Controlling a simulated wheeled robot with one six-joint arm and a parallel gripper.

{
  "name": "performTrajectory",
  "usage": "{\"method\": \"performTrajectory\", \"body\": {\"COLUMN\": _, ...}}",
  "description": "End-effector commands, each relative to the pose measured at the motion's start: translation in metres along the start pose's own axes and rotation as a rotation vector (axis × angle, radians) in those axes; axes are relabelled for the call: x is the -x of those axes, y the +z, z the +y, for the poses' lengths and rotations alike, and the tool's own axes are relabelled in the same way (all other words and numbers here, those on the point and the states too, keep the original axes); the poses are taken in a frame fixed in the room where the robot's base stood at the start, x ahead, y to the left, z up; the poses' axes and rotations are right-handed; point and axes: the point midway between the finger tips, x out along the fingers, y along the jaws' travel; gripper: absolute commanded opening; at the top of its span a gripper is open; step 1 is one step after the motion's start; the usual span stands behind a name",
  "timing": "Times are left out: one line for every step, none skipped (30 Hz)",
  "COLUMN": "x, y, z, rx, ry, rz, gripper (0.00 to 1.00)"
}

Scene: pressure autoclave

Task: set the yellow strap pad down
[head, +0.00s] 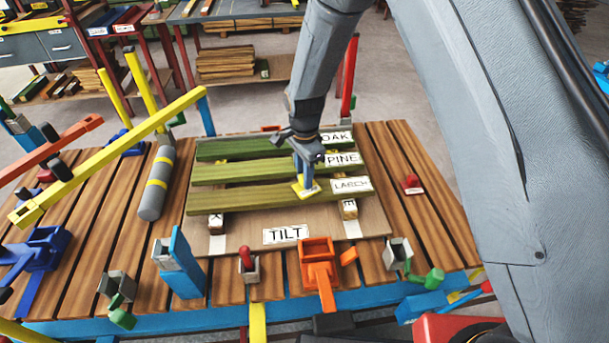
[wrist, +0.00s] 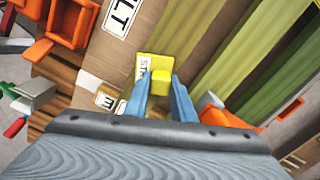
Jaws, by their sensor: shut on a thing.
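The yellow strap pad (head: 306,188) is a small flat plate with a raised yellow knob and a partly hidden white label. In the wrist view the pad (wrist: 146,66) shows beyond the fingertips. My gripper (head: 305,176) points down with its blue fingers on either side of the knob. In the wrist view my gripper (wrist: 160,84) is shut on that knob. The pad appears over the larch board (head: 270,197) near its label; I cannot tell whether it touches the wood. The pine board (head: 255,173) and oak board (head: 235,150) lie behind.
The boards rest on a brown panel (head: 350,212) with a TILT label (head: 286,235), on a slatted table (head: 420,190). An orange holder (head: 318,262) stands in front, a grey cylinder (head: 156,185) left. A small red-topped part (head: 412,184) lies right, with bare slats around it.

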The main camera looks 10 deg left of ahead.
Motion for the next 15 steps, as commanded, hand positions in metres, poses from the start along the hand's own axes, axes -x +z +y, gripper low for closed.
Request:
{"method": "performTrajectory", "body": {"x": -0.0014, "y": 0.0000, "z": 0.0001, "rx": 0.000, "ry": 0.000, "rz": 0.000, "gripper": 0.01}}
{"method": "performTrajectory", "body": {"x": -0.0023, "y": 0.0000, "z": 0.0000, "rx": 0.000, "ry": 0.000, "rz": 0.000, "gripper": 0.01}}
{"method": "performTrajectory", "body": {"x": -0.0035, "y": 0.0000, "z": 0.0000, "rx": 0.000, "ry": 0.000, "rz": 0.000, "gripper": 0.01}}
{"method": "performTrajectory", "body": {"x": -0.0028, "y": 0.0000, "z": 0.0000, "rx": 0.000, "ry": 0.000, "rz": 0.000, "gripper": 0.28}}
{"method": "performTrajectory", "body": {"x": -0.0026, "y": 0.0001, "z": 0.0000, "rx": 0.000, "ry": 0.000, "rz": 0.000, "gripper": 0.33}}
{"method": "performTrajectory", "body": {"x": -0.0025, "y": 0.0001, "z": 0.0000, "rx": 0.000, "ry": 0.000, "rz": 0.000, "gripper": 0.40}}
{"method": "performTrajectory", "body": {"x": -0.0025, "y": 0.0001, "z": 0.0000, "rx": 0.000, "ry": 0.000, "rz": 0.000, "gripper": 0.41}}
{"method": "performTrajectory", "body": {"x": -0.0025, "y": 0.0001, "z": 0.0000, "rx": 0.000, "ry": 0.000, "rz": 0.000, "gripper": 0.41}}
{"method": "performTrajectory", "body": {"x": -0.0024, "y": 0.0001, "z": 0.0000, "rx": 0.000, "ry": 0.000, "rz": 0.000, "gripper": 0.41}}
{"method": "performTrajectory", "body": {"x": -0.0024, "y": 0.0001, "z": 0.0000, "rx": 0.000, "ry": 0.000, "rz": 0.000, "gripper": 0.41}}
{"method": "performTrajectory", "body": {"x": -0.0024, "y": 0.0001, "z": 0.0000, "rx": 0.000, "ry": 0.000, "rz": 0.000, "gripper": 0.41}}
{"method": "performTrajectory", "body": {"x": -0.0024, "y": 0.0001, "z": 0.0000, "rx": 0.000, "ry": 0.000, "rz": 0.000, "gripper": 0.41}}
{"method": "performTrajectory", "body": {"x": -0.0024, "y": 0.0001, "z": 0.0001, "rx": 0.000, "ry": 0.000, "rz": 0.000, "gripper": 0.41}}
{"method": "performTrajectory", "body": {"x": -0.0024, "y": 0.0001, "z": 0.0001, "rx": 0.000, "ry": 0.000, "rz": 0.000, "gripper": 0.41}}
{"method": "performTrajectory", "body": {"x": -0.0019, "y": 0.0001, "z": 0.0000, "rx": 0.000, "ry": 0.000, "rz": 0.000, "gripper": 0.41}}
